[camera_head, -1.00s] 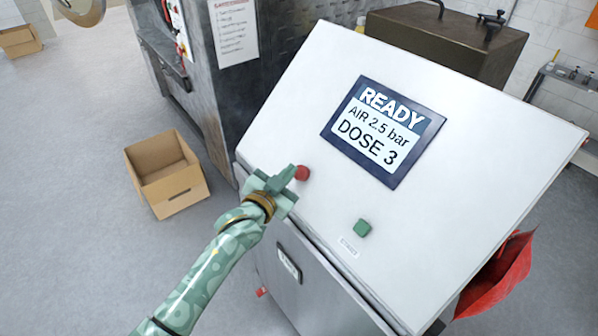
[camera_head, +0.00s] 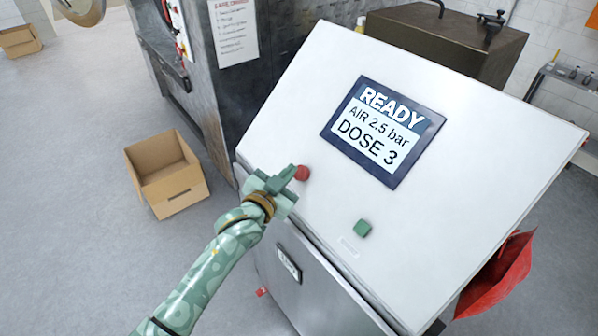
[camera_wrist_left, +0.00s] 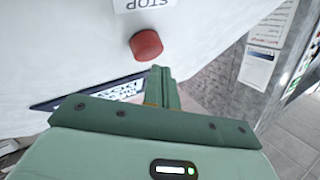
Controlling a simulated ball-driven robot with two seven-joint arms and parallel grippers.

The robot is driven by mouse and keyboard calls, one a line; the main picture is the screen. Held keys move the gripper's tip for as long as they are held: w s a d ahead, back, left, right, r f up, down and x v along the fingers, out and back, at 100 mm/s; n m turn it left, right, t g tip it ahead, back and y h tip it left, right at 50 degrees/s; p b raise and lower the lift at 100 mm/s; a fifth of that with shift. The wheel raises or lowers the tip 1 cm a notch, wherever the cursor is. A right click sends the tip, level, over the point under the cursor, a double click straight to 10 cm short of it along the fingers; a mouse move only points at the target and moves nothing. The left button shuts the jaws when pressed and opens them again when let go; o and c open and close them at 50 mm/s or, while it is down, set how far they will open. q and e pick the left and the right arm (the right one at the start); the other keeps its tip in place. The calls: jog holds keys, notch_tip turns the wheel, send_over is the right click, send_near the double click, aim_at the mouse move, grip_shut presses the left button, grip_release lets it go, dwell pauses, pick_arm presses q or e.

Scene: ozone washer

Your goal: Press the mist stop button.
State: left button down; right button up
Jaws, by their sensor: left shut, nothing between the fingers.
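The red button (camera_head: 302,173) sits near the left edge of the sloped white panel (camera_head: 290,110). In the left wrist view the red button (camera_wrist_left: 146,44) stands out from the panel, beside a label reading STOP (camera_wrist_left: 150,3). My left gripper (camera_head: 291,172) is shut and empty. Its fingertips are close beside the red button; in the left wrist view the shut fingers (camera_wrist_left: 158,75) point toward the panel just off the button. I cannot tell whether they touch the panel. A green button (camera_head: 362,228) is lower right on the panel. My right gripper is out of view.
A screen (camera_head: 383,131) on the panel reads READY, AIR 2.5 bar, DOSE 3. An open cardboard box (camera_head: 180,196) stands on the floor at left. A grey metal machine (camera_head: 245,85) is behind the panel. A red bag-like thing (camera_head: 500,275) hangs at right.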

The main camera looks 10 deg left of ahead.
pick_arm(q)
jog(key=shift+d+f, duration=0.1)
jog(key=shift+w+d+f, duration=0.15)
jog(key=shift+w+f, duration=0.05)
jog(key=shift+w+d+f+b, duration=0.2)
jog(key=shift+f+b, duration=0.15)
jog(key=shift+b, duration=0.05)
dwell(0.9)
dwell(0.3)
jog(key=shift+s+a+r+p, duration=0.45)
jog(key=shift+r+p, duration=0.2)
jog(key=shift+p, duration=0.5)
jog(key=r+p, duration=0.1)
jog(key=s+a+r+p, duration=0.1)
jog(key=p, duration=0.1)
jog(key=s+a+r+p, duration=0.1)
jog(key=p, duration=0.1)
jog(key=shift+s+a+r, duration=0.2)
jog(key=shift+a+r, duration=0.05)
